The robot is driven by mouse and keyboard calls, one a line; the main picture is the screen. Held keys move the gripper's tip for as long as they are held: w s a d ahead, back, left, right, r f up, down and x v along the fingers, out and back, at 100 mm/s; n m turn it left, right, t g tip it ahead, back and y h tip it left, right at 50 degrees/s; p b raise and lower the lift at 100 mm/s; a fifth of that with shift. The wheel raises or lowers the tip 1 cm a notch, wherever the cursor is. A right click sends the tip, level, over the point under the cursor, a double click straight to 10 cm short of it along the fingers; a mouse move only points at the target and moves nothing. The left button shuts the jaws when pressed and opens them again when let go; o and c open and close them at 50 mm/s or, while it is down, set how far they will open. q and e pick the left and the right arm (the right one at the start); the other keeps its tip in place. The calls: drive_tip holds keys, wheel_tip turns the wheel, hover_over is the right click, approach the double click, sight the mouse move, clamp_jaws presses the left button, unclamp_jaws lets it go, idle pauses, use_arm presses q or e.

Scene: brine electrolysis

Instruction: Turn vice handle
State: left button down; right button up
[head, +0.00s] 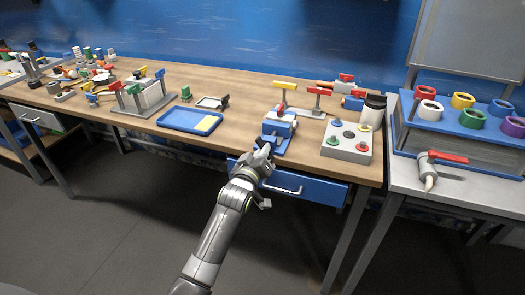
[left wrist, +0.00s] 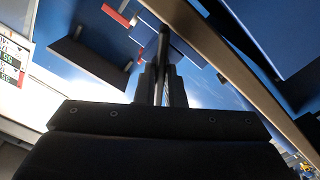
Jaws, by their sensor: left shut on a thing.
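A blue vice (head: 284,127) with pale grey parts stands at the front edge of the wooden bench. My left gripper (head: 264,150) is at its front, low and close to the bench edge. In the left wrist view its two dark fingers (left wrist: 161,85) are closed on a thin dark bar, the vice handle (left wrist: 162,48). The bar runs from between the fingers towards the blue body of the vice. In the head view the handle is mostly hidden by the gripper. My right gripper shows in neither view.
A grey button box (head: 345,144) stands right of the vice, with a black-capped bottle (head: 373,111) behind it. Clamps with yellow (head: 285,85) and red (head: 318,91) handles are behind the vice. A blue tray (head: 178,119) lies left. A blue drawer (head: 318,190) is below the bench top.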

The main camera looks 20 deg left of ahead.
use_arm(q)
drive_tip(key=shift+a+f+n, duration=0.1)
drive_tip(key=shift+n, duration=3.8)
drive_tip(key=c, duration=1.5)
unclamp_jaws()
drive_tip(key=s, duration=1.1)
drive_tip(key=s+b, duration=0.1)
drive_tip(key=s, duration=0.5)
drive_tip(key=shift+s+a, duration=0.2)
drive_tip(key=shift+a, duration=0.1)
